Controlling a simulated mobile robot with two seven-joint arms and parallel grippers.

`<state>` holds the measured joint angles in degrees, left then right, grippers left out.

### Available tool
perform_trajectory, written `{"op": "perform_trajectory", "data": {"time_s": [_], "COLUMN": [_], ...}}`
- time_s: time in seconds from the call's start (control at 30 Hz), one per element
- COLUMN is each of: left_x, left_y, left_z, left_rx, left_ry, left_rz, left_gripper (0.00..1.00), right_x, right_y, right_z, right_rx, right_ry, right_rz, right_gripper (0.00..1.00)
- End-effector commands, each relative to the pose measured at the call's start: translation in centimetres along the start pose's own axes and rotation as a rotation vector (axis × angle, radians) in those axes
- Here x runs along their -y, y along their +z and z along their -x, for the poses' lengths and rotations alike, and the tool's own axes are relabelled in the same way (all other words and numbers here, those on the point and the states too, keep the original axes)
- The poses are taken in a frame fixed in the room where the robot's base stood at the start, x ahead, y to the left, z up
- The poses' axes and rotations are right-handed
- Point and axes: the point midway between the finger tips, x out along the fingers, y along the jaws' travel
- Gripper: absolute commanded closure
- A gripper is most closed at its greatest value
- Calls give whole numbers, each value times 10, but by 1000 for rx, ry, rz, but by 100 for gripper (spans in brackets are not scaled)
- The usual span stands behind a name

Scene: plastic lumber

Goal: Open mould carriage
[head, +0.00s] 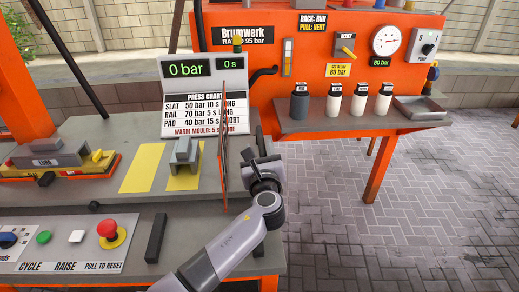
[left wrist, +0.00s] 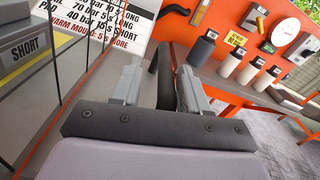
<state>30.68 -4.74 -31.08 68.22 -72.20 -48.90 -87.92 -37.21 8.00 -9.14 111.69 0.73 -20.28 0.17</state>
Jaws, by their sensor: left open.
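My left gripper (head: 262,172) is at the right end of the grey press bench, just right of the thin upright guard panel (head: 224,150). In the left wrist view its fingers (left wrist: 159,75) are apart, with a dark upright bar (left wrist: 164,82) seen between them; I cannot tell whether they touch it. That bar is hidden in the head view. A grey block (head: 185,153) sits on a yellow patch left of the panel. A grey mould marked LONG (head: 48,160) lies at the far left. I cannot tell which part is the mould carriage. My right gripper is not in view.
A display (head: 188,69) reading 0 bar stands above the press chart. A red stop button (head: 111,229) is at the front. Several bottles (head: 333,104) and a tray (head: 420,108) stand on the orange side shelf. The paved floor at right is clear.

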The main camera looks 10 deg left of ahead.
Motion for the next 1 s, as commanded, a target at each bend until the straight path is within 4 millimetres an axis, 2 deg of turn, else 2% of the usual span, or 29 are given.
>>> {"op": "perform_trajectory", "data": {"time_s": [0.3, 0.5, 1.0], "left_x": [0, 0, 0], "left_y": [0, 0, 0], "left_z": [42, 61, 65], "left_rx": [-2, 0, 0], "left_ry": [0, 0, 0], "left_rz": [1, 0, 0], "left_gripper": [56, 56, 56], "right_x": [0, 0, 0], "right_y": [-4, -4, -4], "right_z": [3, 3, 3], "right_rx": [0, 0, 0], "right_ry": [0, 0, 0], "right_rz": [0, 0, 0], "right_gripper": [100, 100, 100]}}
